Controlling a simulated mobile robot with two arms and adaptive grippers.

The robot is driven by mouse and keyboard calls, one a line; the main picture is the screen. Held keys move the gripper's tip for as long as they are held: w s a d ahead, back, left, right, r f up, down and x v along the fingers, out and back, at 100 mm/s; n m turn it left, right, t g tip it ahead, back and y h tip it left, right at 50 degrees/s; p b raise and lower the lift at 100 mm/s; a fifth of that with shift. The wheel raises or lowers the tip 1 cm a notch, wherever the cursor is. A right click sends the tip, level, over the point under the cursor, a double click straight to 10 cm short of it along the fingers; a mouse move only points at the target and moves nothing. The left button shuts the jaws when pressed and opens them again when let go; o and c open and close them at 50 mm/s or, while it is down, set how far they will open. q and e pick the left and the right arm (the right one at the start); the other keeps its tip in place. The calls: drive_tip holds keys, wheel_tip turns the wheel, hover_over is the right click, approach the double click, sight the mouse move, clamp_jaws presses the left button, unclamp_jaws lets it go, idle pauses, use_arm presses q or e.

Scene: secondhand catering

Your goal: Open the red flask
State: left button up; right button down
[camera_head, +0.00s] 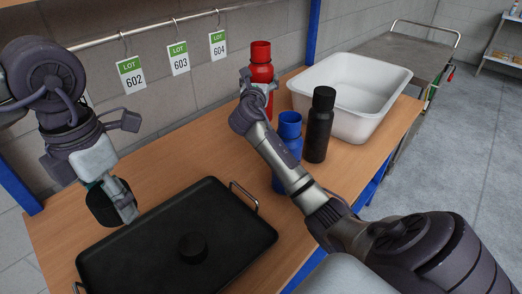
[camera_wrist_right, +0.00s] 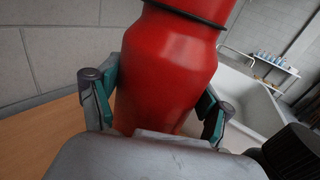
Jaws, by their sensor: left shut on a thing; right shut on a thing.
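The red flask (camera_head: 261,72) stands upright at the back of the wooden table, with a red top on it. It fills the middle of the right wrist view (camera_wrist_right: 170,65), where a dark ring runs around its upper part and its top is out of frame. My right gripper (camera_head: 259,90) is shut on the flask's body, with a finger on each side in the wrist view (camera_wrist_right: 158,105). My left gripper (camera_head: 122,203) is at the left, shut on a dark round object (camera_head: 102,208) that I cannot identify, well away from the flask.
A blue flask (camera_head: 289,127) and a black flask (camera_head: 319,125) stand in front of the red one, near my right arm. A white tub (camera_head: 375,118) is to the right. A black tray (camera_head: 150,262) with a small black round piece (camera_head: 193,247) lies at the front. Lot tags hang behind.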

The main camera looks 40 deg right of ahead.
wheel_tip(320, 180, down, 11)
drive_tip(key=shift+b, duration=1.05)
drive_tip(key=shift+f, duration=0.1)
unclamp_jaws()
